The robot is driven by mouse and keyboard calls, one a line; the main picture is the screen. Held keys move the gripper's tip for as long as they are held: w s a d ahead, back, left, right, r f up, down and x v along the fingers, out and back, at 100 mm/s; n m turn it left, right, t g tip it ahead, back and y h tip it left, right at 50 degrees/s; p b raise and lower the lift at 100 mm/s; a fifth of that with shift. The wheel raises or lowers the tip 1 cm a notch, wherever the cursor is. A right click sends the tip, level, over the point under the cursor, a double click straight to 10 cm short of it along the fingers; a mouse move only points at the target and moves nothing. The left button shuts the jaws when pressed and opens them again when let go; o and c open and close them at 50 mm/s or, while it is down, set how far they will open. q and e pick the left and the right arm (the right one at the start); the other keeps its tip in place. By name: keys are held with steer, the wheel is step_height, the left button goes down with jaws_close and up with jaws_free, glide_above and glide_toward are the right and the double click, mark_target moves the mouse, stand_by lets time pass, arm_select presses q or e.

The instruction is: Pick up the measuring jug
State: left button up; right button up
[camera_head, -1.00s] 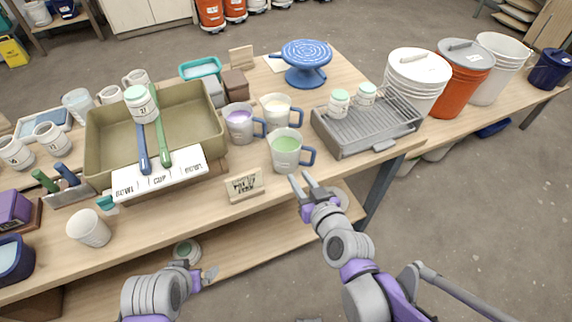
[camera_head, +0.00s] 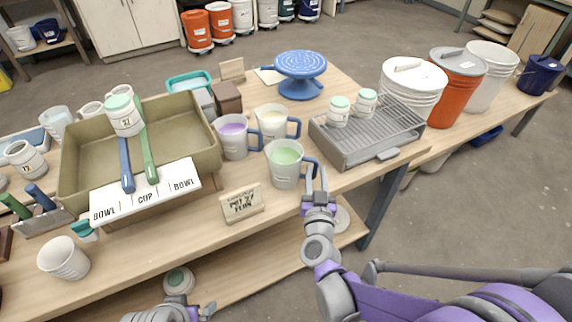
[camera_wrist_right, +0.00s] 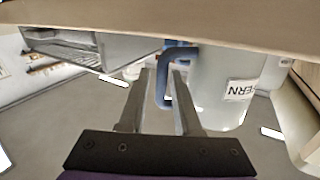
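The measuring jug with green glaze (camera_head: 285,176) stands on the table and has a blue handle on its right side. Its label reads FERN in the right wrist view (camera_wrist_right: 228,92). My right gripper (camera_head: 315,172) is at this handle. In the wrist view its two fingers (camera_wrist_right: 162,76) are apart, with the blue handle (camera_wrist_right: 165,88) between or just beyond them; contact is not clear. Jugs with purple (camera_head: 234,140) and cream glaze (camera_head: 271,125) stand behind. My left gripper (camera_head: 205,309) is low at the bottom edge, partly cut off; its opening is unclear.
A card reading "Pot 27 Fern" (camera_head: 242,204) stands in front of the jugs. A grey ribbed tray (camera_head: 350,150) with two small jars is close on the right. An olive basin (camera_head: 72,165) is on the left. A white cup (camera_head: 63,259) stands near the front edge.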

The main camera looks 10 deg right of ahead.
steer(key=w, duration=0.4)
steer(key=shift+w+d, duration=0.25)
steer(key=shift+w, duration=0.05)
steer(key=shift+s, duration=0.1)
jaws_close()
steer(key=shift+r, duration=0.1)
stand_by(0.9)
